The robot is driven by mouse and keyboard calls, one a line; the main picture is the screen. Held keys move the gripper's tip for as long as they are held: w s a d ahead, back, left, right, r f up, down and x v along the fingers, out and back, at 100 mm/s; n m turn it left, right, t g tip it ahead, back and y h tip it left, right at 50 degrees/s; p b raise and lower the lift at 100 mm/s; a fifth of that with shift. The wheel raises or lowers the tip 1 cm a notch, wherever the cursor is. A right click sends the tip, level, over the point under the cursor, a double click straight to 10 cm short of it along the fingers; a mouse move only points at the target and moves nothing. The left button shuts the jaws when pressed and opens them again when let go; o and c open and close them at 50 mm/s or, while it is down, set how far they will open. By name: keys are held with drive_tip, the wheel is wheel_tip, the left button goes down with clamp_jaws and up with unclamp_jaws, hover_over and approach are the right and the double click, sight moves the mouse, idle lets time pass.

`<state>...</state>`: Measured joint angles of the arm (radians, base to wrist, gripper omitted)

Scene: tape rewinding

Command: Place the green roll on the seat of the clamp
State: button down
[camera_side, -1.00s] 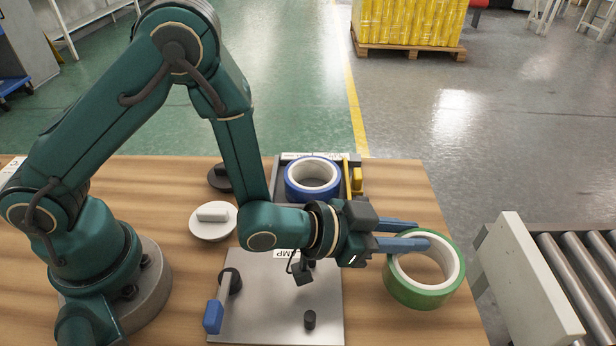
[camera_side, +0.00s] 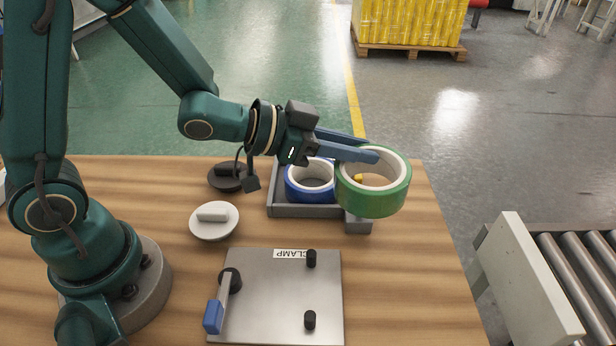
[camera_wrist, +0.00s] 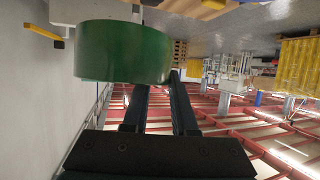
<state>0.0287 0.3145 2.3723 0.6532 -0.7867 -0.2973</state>
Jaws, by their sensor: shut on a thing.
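The green roll (camera_side: 376,201) is a ring of green tape with a pale core. My gripper (camera_side: 370,152) is shut on its wall, with the blue fingers at the roll's upper left, and holds it in the air. In the wrist view the green roll (camera_wrist: 120,52) fills the upper left, at the ends of the dark fingers. The clamp (camera_side: 275,290) is a grey metal plate at the front of the table, with black posts on its right and a blue-handled lever (camera_side: 214,316) on its left. Nothing lies on the plate.
A blue roll (camera_side: 312,190) sits in a grey tray (camera_side: 285,211) behind the clamp, partly hidden by the green roll. A white disc (camera_side: 213,227) and a black disc (camera_side: 225,183) lie to the left. A conveyor (camera_side: 560,270) stands right of the table. The table's right front is clear.

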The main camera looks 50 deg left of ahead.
drive_tip(key=s+d+r+m+g+h, duration=0.1)
drive_tip(key=r+m+g+h, duration=0.1)
drive_tip(key=s+d+r+m+g+h, duration=0.2)
drive_tip(key=m, duration=0.1)
drive_tip(key=s+d+r+m+g+h, duration=0.1)
drive_tip(key=d+r+m+g+h, duration=0.1)
drive_tip(key=m+g, duration=0.1)
drive_tip(key=shift+s+r, duration=0.2)
drive_tip(key=shift+s, duration=0.2)
drive_tip(key=s+a+f+m+g, duration=0.3)
drive_tip(key=s+a+g, duration=0.1)
drive_tip(key=a, duration=0.3)
drive_tip(key=s+a+f+m+g, duration=0.2)
drive_tip(key=s+a+m+g, duration=0.15)
drive_tip(key=a, duration=0.35)
hover_over(303, 274)
wheel_tip(303, 274, down, 7)
drive_tip(key=shift+f, duration=2.2)
drive_tip(key=c, duration=0.7)
unclamp_jaws()
